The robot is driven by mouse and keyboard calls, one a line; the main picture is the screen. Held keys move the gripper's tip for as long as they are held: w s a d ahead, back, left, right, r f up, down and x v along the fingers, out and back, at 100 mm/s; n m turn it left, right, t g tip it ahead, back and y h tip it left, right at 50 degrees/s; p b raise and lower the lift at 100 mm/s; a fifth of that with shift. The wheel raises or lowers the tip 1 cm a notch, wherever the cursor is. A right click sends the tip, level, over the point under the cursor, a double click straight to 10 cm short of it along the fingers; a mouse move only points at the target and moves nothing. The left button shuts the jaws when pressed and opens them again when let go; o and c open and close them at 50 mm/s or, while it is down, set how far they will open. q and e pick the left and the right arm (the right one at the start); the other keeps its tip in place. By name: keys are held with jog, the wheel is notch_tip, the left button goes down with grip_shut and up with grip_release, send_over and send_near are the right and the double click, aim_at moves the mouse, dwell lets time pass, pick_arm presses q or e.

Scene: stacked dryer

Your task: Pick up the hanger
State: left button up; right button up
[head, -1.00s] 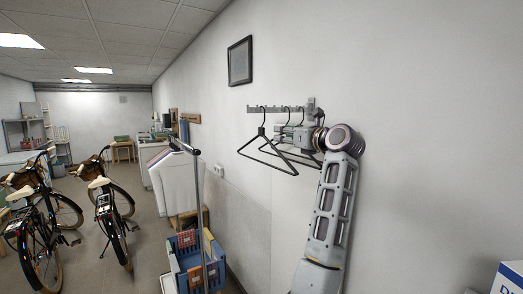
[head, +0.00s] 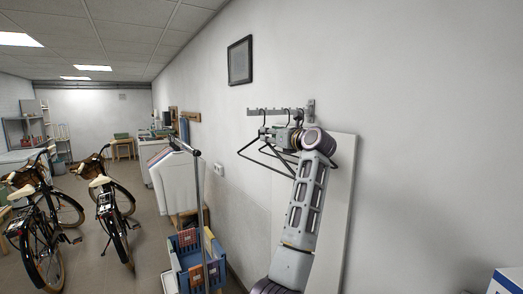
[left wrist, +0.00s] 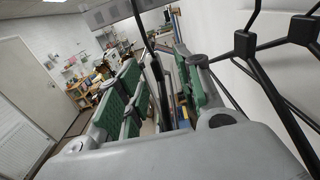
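Black hangers hang from a grey wall rack (head: 280,111). The front hanger (head: 254,158) has its triangular frame partly hidden behind my gripper and arm. My left gripper (head: 267,132) is level with the hanger's neck, just below the rack. In the left wrist view, my left gripper (left wrist: 157,68) has its green-padded fingers apart, with a black hanger part (left wrist: 153,55) running between them. A gap shows beside it, and I cannot tell whether either pad touches it. Other black hangers (left wrist: 262,55) stand right beside the right finger. My right gripper is not in view.
The wall is close behind the rack, with a picture frame (head: 240,60) above. A white panel (head: 343,205) stands behind my arm. A clothes rail (head: 198,190) and a blue crate (head: 188,262) are at lower left. Bicycles (head: 112,205) stand farther left.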

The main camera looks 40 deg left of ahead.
pick_arm(q)
jog(key=shift+a, duration=0.25)
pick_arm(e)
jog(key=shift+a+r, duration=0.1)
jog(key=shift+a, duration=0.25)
pick_arm(q)
jog(key=shift+w+a, duration=0.1)
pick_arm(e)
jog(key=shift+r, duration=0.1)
pick_arm(q)
jog(key=shift+s+p+x, duration=0.1)
jog(key=shift+p+x, duration=0.45)
jog(key=shift+x, duration=0.15)
jog(key=shift+s+p+x, duration=0.15)
jog(key=shift+p+x, duration=0.35)
jog(key=shift+x, duration=0.25)
jog(key=shift+p+x, duration=0.35)
jog(key=shift+x, duration=0.8)
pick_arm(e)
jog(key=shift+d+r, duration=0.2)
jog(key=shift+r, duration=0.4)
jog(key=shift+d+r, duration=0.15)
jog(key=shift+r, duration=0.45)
pick_arm(q)
jog(key=shift+c, duration=0.4)
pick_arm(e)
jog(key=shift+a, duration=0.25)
pick_arm(q)
grip_shut()
